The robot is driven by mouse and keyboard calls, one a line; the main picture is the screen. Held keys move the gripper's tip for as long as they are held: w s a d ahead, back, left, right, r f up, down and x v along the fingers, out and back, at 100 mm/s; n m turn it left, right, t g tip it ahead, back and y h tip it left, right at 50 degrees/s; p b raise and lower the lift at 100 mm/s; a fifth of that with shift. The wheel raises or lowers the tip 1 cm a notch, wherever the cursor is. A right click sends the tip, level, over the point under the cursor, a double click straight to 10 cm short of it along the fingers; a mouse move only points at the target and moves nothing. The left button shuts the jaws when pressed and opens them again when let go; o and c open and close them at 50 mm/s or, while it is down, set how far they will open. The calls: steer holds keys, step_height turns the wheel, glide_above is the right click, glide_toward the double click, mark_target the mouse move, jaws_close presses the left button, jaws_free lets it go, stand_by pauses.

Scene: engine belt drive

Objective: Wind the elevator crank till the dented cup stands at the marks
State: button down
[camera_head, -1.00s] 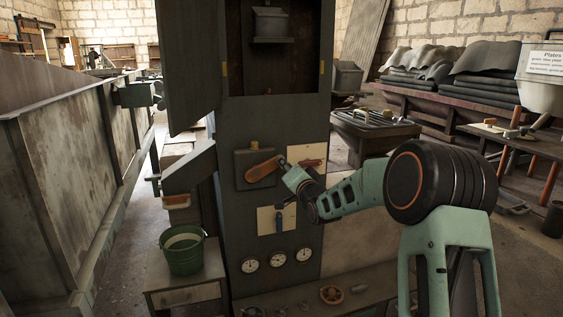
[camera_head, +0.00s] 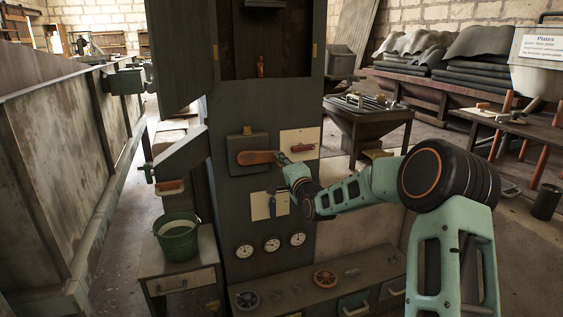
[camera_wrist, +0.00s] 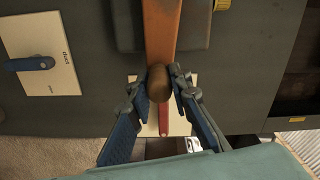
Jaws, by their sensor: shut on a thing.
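The crank (camera_head: 257,157) is a rust-orange arm on a dark box on the front of the tall dark casing (camera_head: 228,110). It lies about level, with its handle end to the right. My gripper (camera_wrist: 160,88) is shut on the crank's brown knob (camera_wrist: 157,78), with one finger on each side. Above is an open window with yellow marks (camera_head: 217,52) (camera_head: 314,50) on its sides. A small orange-brown piece (camera_head: 261,66) shows low in the window. The bottom of a dark cup (camera_head: 262,3) shows at the top edge; the rest is cut off. I cannot see a dent.
A plate with a red lever (camera_head: 302,148) is right of the crank; a plate with a blue handle (camera_head: 271,204) is below. Several gauges (camera_head: 272,244) sit lower. A green bucket (camera_head: 178,238) stands left; a low bench (camera_head: 375,272) runs below my arm.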

steer(key=shift+f, duration=0.25)
steer(key=c, duration=1.9)
jaws_free()
steer(key=shift+o, duration=0.7)
steer(key=shift+r, duration=0.1)
steer(key=v, duration=1.2)
